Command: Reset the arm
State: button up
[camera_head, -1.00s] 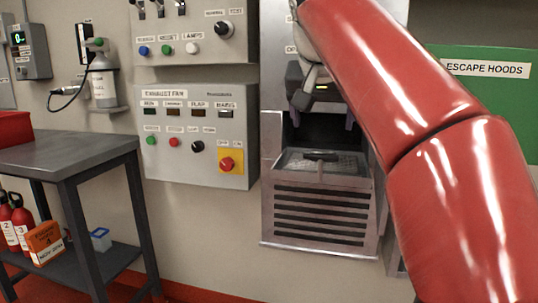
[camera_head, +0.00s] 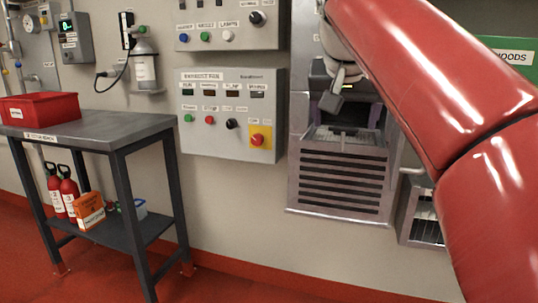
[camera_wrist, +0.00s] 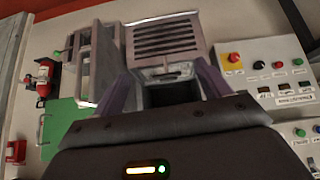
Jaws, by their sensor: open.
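My red arm comes in from the right in the head view, and my gripper (camera_head: 331,98) hangs at its end in front of the grey metal wall unit (camera_head: 340,180). In the wrist view my gripper (camera_wrist: 166,84) has its two purple fingers wide apart with nothing between them. Beyond the fingers is the unit's dark opening and its slotted front (camera_wrist: 168,38), seen upside down. The gripper is partly hidden by its own housing in the head view, and I cannot tell its exact distance from the unit.
An exhaust fan panel (camera_head: 230,132) with a red knob is left of the unit. A dark table (camera_head: 90,132) with a red bin (camera_head: 40,110) stands at the left, extinguishers (camera_head: 62,192) below it. A green escape hoods board (camera_head: 515,50) is at the right. Red floor lies open in front.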

jog(key=s+f+n, duration=0.1)
jog(key=s+f, duration=0.5)
jog(key=f, duration=0.5)
jog(key=s+d+f+n+g+y, duration=0.1)
jog(key=s+f, duration=0.6)
jog(key=f, duration=0.3)
jog(key=s+d+f+n+y, duration=0.1)
jog(key=s+f, duration=0.6)
jog(key=f, duration=0.4)
jog(key=shift+s+d+f+g, duration=0.15)
jog(key=shift+f+g, duration=0.15)
